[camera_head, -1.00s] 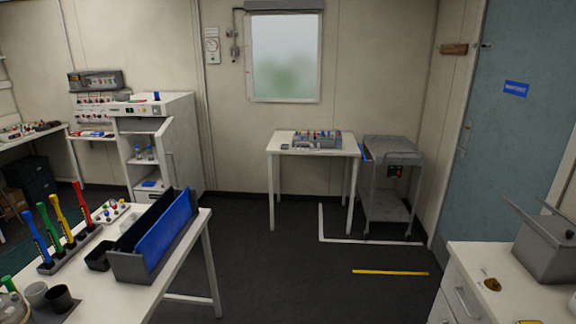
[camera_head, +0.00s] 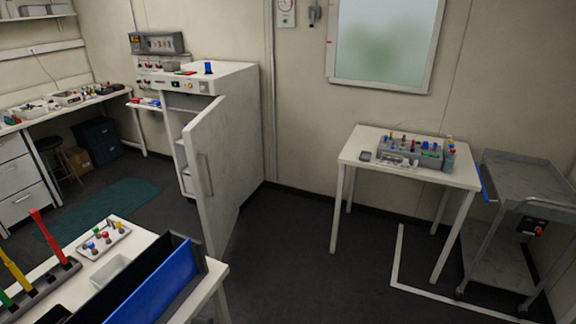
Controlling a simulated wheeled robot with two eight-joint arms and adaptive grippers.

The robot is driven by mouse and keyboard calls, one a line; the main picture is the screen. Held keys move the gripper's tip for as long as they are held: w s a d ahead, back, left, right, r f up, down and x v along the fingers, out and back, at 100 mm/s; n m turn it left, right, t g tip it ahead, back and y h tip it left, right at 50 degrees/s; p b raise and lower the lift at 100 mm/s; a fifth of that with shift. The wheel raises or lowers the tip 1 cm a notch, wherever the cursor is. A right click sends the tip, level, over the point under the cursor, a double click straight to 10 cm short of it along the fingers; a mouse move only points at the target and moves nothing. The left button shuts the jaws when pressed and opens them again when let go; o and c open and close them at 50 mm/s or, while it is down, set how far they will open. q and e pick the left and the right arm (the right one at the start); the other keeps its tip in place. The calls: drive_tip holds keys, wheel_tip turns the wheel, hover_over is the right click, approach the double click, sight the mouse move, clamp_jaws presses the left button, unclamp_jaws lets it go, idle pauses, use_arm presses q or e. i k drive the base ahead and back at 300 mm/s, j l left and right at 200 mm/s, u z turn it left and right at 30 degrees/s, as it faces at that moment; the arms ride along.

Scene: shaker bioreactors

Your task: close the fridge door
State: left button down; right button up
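The fridge is a white upright cabinet (camera_head: 238,112) against the back wall, left of the picture's middle. Its white door (camera_head: 213,175) stands open, swung out toward me, with a grey vertical handle (camera_head: 205,174) on its outer face. The door hides most of the inside; only a narrow strip of the interior shows on the left. Neither of my grippers is in view.
A table with a blue and black holder (camera_head: 150,285) stands in the left foreground, before the fridge. A white table (camera_head: 360,152) with a tool rack and a grey cart (camera_head: 525,185) stand right. Dark floor (camera_head: 285,260) between them is clear.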

sight(206, 139)
drive_tip(key=i+l+u, duration=0.1)
drive_tip(key=i+u, duration=0.3)
drive_tip(key=i, duration=0.15)
drive_tip(key=i+l+u, duration=0.3)
drive_tip(key=i+u, duration=0.15)
drive_tip(key=i+l, duration=0.15)
drive_tip(key=l, duration=0.2)
drive_tip(key=i+l+u, duration=0.1)
drive_tip(key=i+l, duration=0.2)
drive_tip(key=l, duration=0.35)
drive_tip(key=i+l+u, duration=0.1)
drive_tip(key=l, duration=0.25)
drive_tip(key=i+l, duration=0.1)
drive_tip(key=i, duration=0.35)
drive_tip(key=i+u, duration=0.15)
drive_tip(key=i, duration=0.25)
